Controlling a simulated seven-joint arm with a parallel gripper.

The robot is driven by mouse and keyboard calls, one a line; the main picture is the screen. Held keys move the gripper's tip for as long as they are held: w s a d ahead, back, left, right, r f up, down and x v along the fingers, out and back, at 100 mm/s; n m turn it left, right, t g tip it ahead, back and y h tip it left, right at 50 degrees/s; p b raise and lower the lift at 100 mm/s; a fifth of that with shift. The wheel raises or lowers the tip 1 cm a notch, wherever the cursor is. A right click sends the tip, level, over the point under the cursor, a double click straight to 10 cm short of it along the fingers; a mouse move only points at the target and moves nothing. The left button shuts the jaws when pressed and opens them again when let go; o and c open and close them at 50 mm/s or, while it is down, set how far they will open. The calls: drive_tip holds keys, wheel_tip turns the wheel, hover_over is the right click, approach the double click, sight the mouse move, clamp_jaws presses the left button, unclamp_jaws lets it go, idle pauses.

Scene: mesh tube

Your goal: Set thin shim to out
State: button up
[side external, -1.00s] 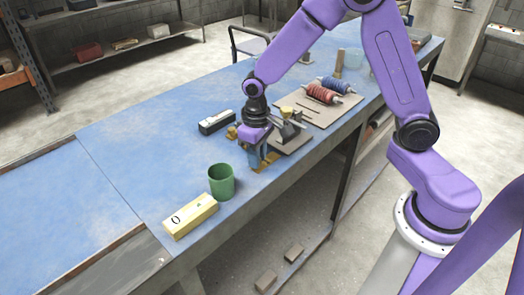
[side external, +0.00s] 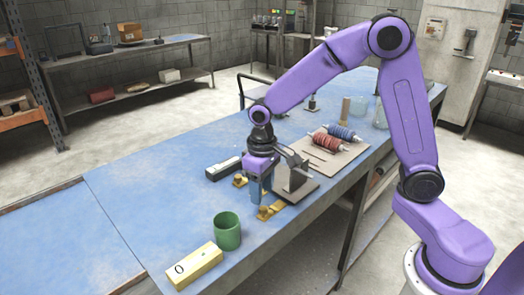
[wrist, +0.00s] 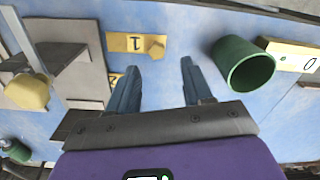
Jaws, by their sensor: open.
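A yellow plate marked 1 with a hex knob (wrist: 137,44) lies flat on the blue bench in the wrist view. A second yellow plate marked 2 (wrist: 116,80) shows partly beside the left finger. In the side view one yellow piece (side external: 270,211) lies on the near side of my gripper and another (side external: 240,181) on the far side. I cannot tell which is the thin shim. My gripper (side external: 263,198) is open and empty, pointing down above the bench between these pieces. Its two fingers (wrist: 160,78) stand apart in the wrist view with bare bench between them.
A green cup (side external: 227,232) and a yellow block marked 0 (side external: 195,266) stand toward the front. A grey fixture (side external: 294,180) is close on the right, with a board of red and blue rolls (side external: 330,142) behind. A black-and-white box (side external: 223,168) lies behind my gripper.

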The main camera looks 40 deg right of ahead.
sight(262, 209)
wheel_tip(262, 209, up, 12)
idle(0.4)
drive_tip(key=s+d+f+n, duration=0.1)
drive_tip(key=s+f+n, duration=0.1)
drive_tip(key=s, duration=0.6)
drive_tip(key=s+d+f+n, duration=0.2)
drive_tip(key=s+n, duration=0.2)
drive_tip(key=s, duration=0.5)
drive_tip(key=s+d+f+n, duration=0.1)
drive_tip(key=s+f+n, duration=0.2)
drive_tip(key=s, duration=0.5)
drive_tip(key=shift+s+d+n, duration=0.15)
drive_tip(key=shift+d+n, duration=0.15)
drive_tip(key=shift+d, duration=0.05)
